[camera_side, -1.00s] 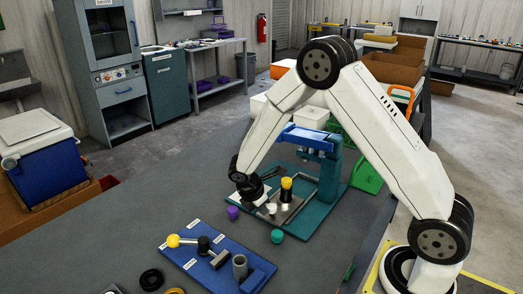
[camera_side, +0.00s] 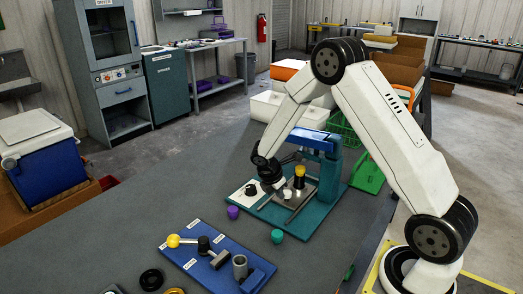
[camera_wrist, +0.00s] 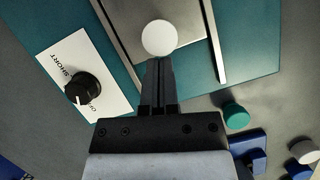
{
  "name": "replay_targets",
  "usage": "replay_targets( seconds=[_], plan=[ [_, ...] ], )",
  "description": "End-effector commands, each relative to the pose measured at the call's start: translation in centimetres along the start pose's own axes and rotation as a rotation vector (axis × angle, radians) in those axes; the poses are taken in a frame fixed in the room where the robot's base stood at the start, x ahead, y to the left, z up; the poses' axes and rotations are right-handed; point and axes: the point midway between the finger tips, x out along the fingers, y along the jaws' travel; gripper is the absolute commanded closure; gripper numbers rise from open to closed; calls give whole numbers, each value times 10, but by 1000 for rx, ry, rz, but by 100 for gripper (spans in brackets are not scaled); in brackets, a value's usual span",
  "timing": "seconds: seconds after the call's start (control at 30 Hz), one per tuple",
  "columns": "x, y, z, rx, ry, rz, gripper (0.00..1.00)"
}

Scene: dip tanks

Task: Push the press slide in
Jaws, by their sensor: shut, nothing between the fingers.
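The press has a teal base (camera_side: 322,208) and a blue head (camera_side: 310,138). Its slide is a grey metal plate (camera_side: 306,192) between rails, with a white round knob (camera_side: 287,193) at its front end. The knob shows in the wrist view (camera_wrist: 159,38) just beyond my fingertips. A yellow and black piece (camera_side: 300,171) stands upright on the slide, close to the press head. My gripper (camera_wrist: 158,62) is shut and empty, with its fingertips at the knob's near side. Whether they touch it I cannot tell for certain.
A white panel with a black dial (camera_wrist: 82,88) lies left of the slide. A blue fixture board (camera_side: 205,262) lies nearer the camera. Open table lies to the left.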

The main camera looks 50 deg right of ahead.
Motion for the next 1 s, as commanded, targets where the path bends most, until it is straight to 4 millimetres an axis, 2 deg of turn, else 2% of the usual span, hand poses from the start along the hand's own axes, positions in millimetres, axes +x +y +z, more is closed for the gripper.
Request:
replay_targets(
  seconds=[0.1,0.2,0.53,0.77,1.0],
  plan=[
    [7,5,18,2,0,-1,100],
    [10,7,25,1,0,0,100],
    [11,7,29,0,-3,-1,100],
    [10,7,26,-1,-5,-2,100],
    [2,7,5,-4,-2,1,100]
  ],
)
